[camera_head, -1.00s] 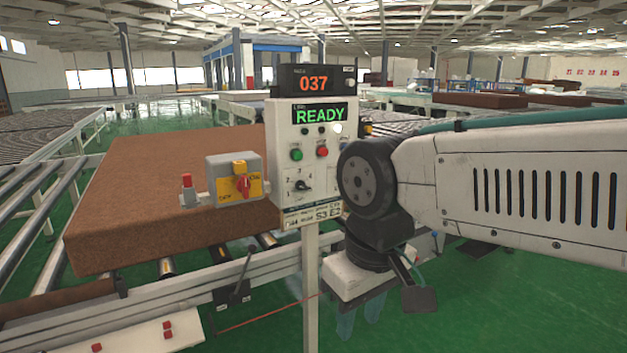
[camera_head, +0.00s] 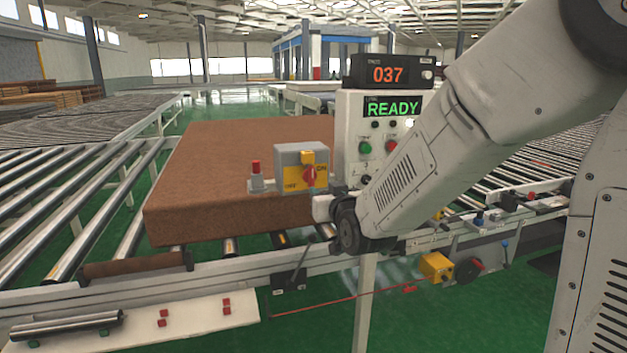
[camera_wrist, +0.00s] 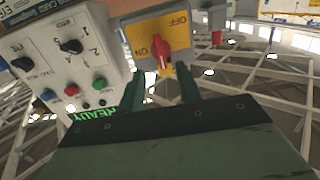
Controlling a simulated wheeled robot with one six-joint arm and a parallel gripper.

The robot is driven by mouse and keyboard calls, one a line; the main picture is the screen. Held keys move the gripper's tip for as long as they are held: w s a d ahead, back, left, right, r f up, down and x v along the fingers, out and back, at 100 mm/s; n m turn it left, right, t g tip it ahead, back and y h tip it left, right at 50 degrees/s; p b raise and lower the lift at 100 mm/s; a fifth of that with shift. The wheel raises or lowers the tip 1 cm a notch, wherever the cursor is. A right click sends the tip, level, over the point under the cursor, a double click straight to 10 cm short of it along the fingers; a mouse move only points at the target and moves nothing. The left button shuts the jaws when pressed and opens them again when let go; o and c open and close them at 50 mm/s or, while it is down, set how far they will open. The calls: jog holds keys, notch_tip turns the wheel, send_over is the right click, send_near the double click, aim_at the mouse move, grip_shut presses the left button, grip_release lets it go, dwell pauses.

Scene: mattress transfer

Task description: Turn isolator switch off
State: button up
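The isolator switch (camera_head: 309,176) is a red rotary handle on a yellow plate on a grey box. The handle looks roughly upright in the head view. In the wrist view the switch (camera_wrist: 162,53) appears upside down, just beyond my gripper (camera_wrist: 160,86). The two dark green fingers are apart with nothing visible between them, on either side of the handle's line. The handle looks clear of the fingers.
A control panel (camera_head: 350,135) with READY and 037 displays stands right of the switch box, close to my arm. A red-topped button (camera_head: 256,168) is left of the box. A brown mattress (camera_head: 215,150) lies on rollers behind. A yellow box (camera_head: 436,267) sits lower right.

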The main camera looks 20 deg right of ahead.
aim_at(312, 177)
jog(key=shift+t, duration=0.5)
jog(key=w, duration=0.8)
jog(key=shift+w+r, duration=0.2)
jog(key=shift+w, duration=0.1)
jog(key=shift+a, duration=0.1)
grip_shut()
